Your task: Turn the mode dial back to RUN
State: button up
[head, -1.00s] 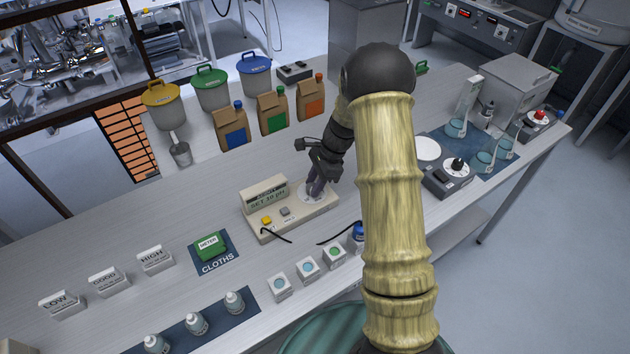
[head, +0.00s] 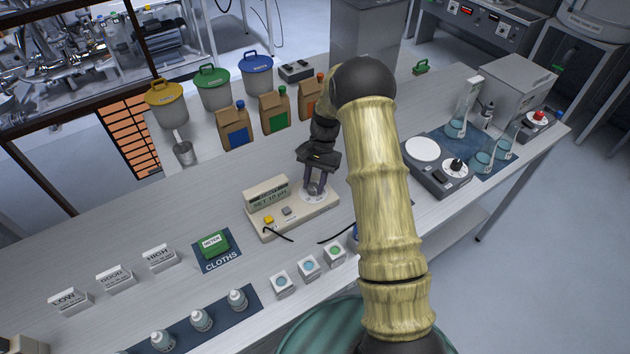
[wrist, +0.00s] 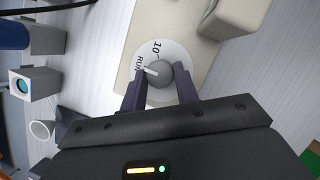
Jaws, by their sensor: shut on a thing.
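The mode dial (wrist: 159,74) is a grey knob on a round white plate marked RUN and 10, at the right end of the beige meter (head: 268,228). My gripper (wrist: 160,84) has its two dark fingers on either side of the knob, shut on it. The knob's white pointer line points left, close to the RUN label and away from the 10. In the head view my gripper (head: 314,192) points down at the dial and partly hides it. The meter's small display (head: 268,200) appears to read SET 10 pH.
A yellow and a grey button sit on the meter's left part. Small boxes with coloured dots (head: 308,265) stand in front of it, near a black cable. Paper bags (head: 234,127) stand behind.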

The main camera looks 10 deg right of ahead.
dwell(0.3)
jog(key=shift+w, duration=0.1)
jog(key=o, duration=1)
jog(key=shift+c, duration=0.2)
jog(key=shift+r, duration=0.1)
jog(key=b+v, duration=0.2)
jog(key=v, duration=1.5)
jog(key=shift+r, duration=0.15)
jog(key=shift+a, duration=0.1)
